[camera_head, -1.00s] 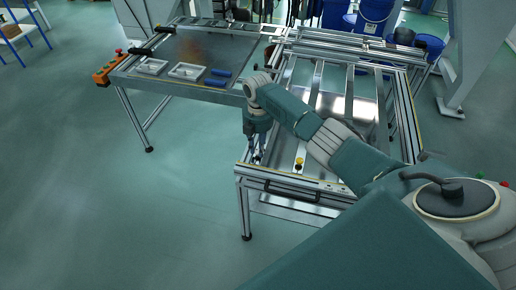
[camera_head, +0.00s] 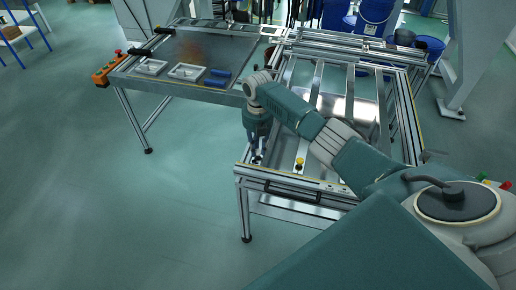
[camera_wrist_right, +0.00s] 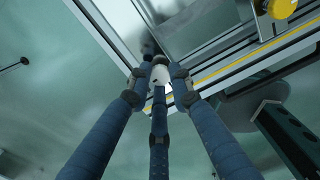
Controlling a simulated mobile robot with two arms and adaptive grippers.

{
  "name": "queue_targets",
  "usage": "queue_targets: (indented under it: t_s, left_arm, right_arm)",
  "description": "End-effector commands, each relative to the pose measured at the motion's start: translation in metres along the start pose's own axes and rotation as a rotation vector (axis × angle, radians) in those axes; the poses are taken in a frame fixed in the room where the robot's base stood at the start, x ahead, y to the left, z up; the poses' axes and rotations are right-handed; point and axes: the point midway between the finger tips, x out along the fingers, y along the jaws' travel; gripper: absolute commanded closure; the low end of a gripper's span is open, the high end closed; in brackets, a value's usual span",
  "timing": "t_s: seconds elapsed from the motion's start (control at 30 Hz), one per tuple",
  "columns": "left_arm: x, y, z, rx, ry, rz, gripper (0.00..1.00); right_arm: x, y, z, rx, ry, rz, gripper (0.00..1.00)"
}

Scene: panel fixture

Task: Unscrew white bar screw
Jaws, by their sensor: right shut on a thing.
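My right gripper (camera_head: 257,158) points down at the near left corner of the panel fixture (camera_head: 290,184) in the head view. In the right wrist view the three blue fingers of the right gripper (camera_wrist_right: 160,82) are closed around a small white piece (camera_wrist_right: 162,74) at the frame corner. The piece looks like the white bar screw, but the fingers cover most of it. A yellow knob (camera_wrist_right: 282,8) shows at the top right of the wrist view, and a yellow knob (camera_head: 299,164) sits on the fixture in the head view. My left gripper is not visible.
Blue barrels (camera_head: 374,14) stand behind the fixture. The floor left of the fixture is clear.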

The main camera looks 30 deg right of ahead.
Motion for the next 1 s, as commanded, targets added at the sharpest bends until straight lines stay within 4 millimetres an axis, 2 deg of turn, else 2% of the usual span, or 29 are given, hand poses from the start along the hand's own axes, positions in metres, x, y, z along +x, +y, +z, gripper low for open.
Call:
queue_targets:
  t_s: [0.4, 1.0]
  left_arm:
    - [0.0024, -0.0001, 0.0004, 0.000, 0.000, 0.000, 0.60]
    - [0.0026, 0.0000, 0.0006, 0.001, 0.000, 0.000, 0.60]
  right_arm:
    - [-0.0036, 0.0022, 0.0046, -0.094, -0.012, 0.008, 1.00]
    - [-0.0051, 0.0026, 0.0062, -0.110, -0.015, 0.010, 1.00]
